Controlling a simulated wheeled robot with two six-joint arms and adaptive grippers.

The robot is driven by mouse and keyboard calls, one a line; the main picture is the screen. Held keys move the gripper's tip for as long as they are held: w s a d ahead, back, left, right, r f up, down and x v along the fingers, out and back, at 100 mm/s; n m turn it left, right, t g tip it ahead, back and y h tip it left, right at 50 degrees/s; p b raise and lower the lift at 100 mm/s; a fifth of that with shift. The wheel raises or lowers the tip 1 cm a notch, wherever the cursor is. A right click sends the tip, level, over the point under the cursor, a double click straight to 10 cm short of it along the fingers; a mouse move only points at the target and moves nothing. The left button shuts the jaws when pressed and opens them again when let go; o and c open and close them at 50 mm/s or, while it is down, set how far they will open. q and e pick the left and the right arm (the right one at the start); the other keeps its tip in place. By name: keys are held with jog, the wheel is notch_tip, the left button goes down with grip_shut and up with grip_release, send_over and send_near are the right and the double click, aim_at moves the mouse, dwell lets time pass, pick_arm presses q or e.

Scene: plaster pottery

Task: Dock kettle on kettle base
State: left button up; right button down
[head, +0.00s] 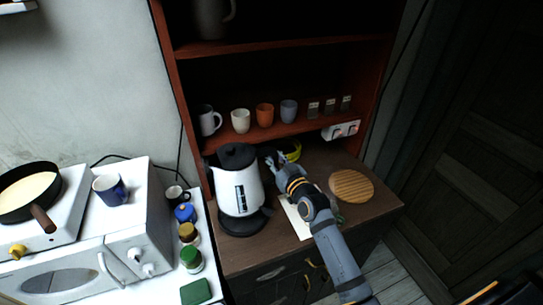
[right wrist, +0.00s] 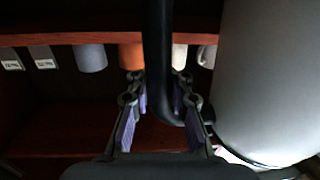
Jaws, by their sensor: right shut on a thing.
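The white kettle (head: 240,185) with a black lid stands upright at the left of the brown cabinet top in the head view. Its black kettle base (head: 250,224) shows directly under it; I cannot tell whether the kettle is fully seated or slightly above. My right gripper (head: 271,161) is at the kettle's right side, shut on its black handle. In the right wrist view the handle (right wrist: 158,65) runs between the fingers of the right gripper (right wrist: 157,98), and the pale kettle body (right wrist: 270,80) fills the right side. My left gripper is not in view.
A round wooden board (head: 351,185) lies right of my right arm. A yellow-and-black item (head: 291,151) sits behind the gripper. Several cups, including an orange one (head: 264,115), stand on the shelf above. Jars (head: 190,257) and a white stove (head: 62,215) are left.

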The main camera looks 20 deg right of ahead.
jog(key=shift+s+r, duration=0.3)
jog(key=shift+f+b, duration=0.2)
jog(key=shift+b, duration=0.1)
notch_tip(320, 180, down, 4)
jog(key=b, duration=0.3)
jog(key=shift+w+f, duration=0.1)
jog(key=shift+w, duration=0.05)
jog(key=shift+f+b, duration=0.55)
jog(key=shift+b, duration=0.15)
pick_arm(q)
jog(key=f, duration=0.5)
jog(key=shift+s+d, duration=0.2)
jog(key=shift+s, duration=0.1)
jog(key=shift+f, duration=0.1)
pick_arm(e)
jog(key=shift+s+a, duration=0.15)
jog(key=shift+s, duration=0.05)
pick_arm(q)
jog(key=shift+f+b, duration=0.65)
jog(key=shift+b, duration=0.1)
pick_arm(e)
jog(key=shift+f, duration=0.65)
